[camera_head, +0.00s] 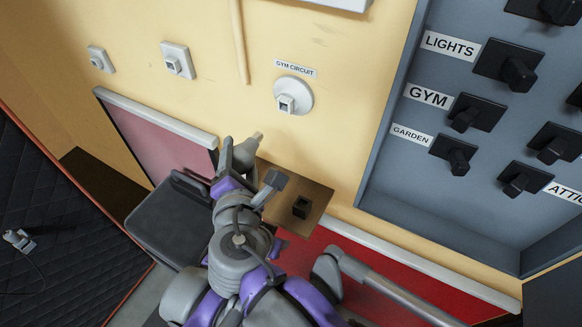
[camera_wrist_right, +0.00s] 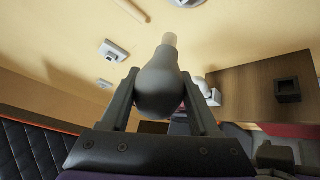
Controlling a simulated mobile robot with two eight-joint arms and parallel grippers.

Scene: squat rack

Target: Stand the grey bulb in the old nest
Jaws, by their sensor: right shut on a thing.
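The grey bulb (camera_wrist_right: 160,88) is between the two fingers of my right gripper (camera_wrist_right: 163,105), which is shut on it. In the right wrist view its pale, narrow base points up, away from the palm. In the head view the bulb (camera_head: 247,150) is partly hidden by my right gripper (camera_head: 236,163), off the wall beside a brown wooden shelf (camera_head: 318,190). A small dark square holder (camera_head: 301,207), which may be the old nest, sits on the shelf to the right; it also shows in the right wrist view (camera_wrist_right: 287,90). The bulb is apart from it. My left gripper is not in view.
A round white fitting (camera_head: 293,96) labelled GYM CIRCUIT is on the yellow wall above. Two white wall switches (camera_head: 177,60) are at upper left. A grey panel with several black switches (camera_head: 478,112) fills the right. A dark box (camera_head: 170,222) stands left of my arm.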

